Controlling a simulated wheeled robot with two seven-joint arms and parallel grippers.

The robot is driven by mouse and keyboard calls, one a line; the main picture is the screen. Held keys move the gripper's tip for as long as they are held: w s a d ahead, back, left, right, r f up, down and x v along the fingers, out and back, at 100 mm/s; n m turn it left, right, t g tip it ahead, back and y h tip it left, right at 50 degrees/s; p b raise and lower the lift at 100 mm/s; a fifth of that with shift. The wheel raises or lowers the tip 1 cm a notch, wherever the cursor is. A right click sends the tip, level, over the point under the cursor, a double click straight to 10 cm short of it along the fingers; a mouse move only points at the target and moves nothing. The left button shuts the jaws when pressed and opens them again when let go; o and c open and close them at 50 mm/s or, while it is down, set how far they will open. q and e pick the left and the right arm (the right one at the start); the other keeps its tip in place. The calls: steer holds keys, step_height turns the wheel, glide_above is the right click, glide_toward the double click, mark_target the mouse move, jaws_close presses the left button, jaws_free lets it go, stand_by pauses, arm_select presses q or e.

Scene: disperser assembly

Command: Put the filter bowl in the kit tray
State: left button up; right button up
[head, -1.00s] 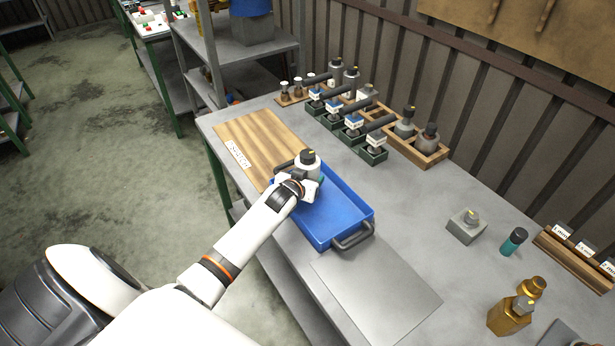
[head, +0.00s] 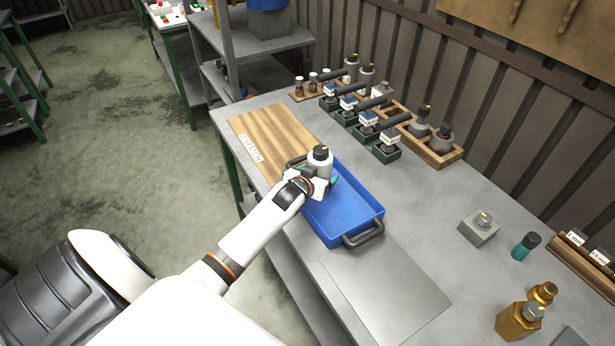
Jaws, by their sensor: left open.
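The blue kit tray (head: 345,212) lies on the grey workbench, with dark handles at its ends. A light grey cylinder with a black top and a yellow mark, which looks like the filter bowl (head: 320,164), is upright at the tray's far left end. My left gripper (head: 321,178) is open right at this bowl, over the tray. The fingers are partly hidden, so I cannot tell whether they touch it. The bowl's base is hidden behind the gripper. A bit of teal (head: 333,178) shows beside the gripper. My right gripper is not in view.
A wooden board (head: 270,140) lies beyond the tray. A wooden rack (head: 446,155) with bottles and green holders (head: 385,151) line the back. A grey block (head: 478,230), a teal-and-black bottle (head: 525,246) and brass parts (head: 514,318) stand at right. A flat grey plate (head: 385,292) lies nearer.

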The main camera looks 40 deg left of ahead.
arm_select(q)
steer(key=v, duration=1)
steer(key=shift+s, duration=0.1)
